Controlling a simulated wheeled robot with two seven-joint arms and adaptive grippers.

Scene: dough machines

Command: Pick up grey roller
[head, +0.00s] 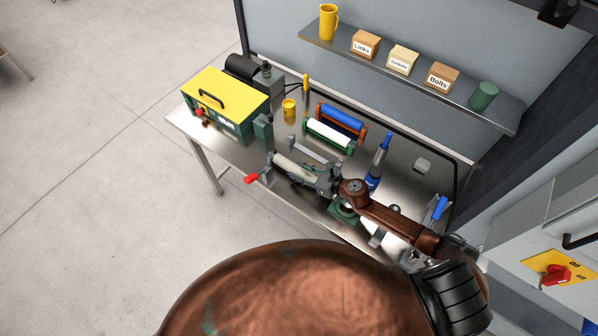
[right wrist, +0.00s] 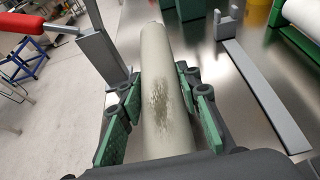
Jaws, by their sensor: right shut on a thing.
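The grey roller (head: 292,167), a long pale cylinder with a dark worn patch, is near the front edge of the steel table (head: 232,146). My right gripper (head: 318,180) is around its near end. In the right wrist view the roller (right wrist: 158,75) runs lengthwise between the green finger pads of my right gripper (right wrist: 165,105), shut on it. I cannot tell whether the roller touches its support. My left gripper is not in view.
A yellow-topped green machine (head: 225,98) stands on the left of the table. Blue (head: 341,120) and white (head: 329,133) rollers lie behind the grey roller. A blue-and-grey tool (head: 379,160) stands to the right. A shelf (head: 400,72) with boxes hangs above.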

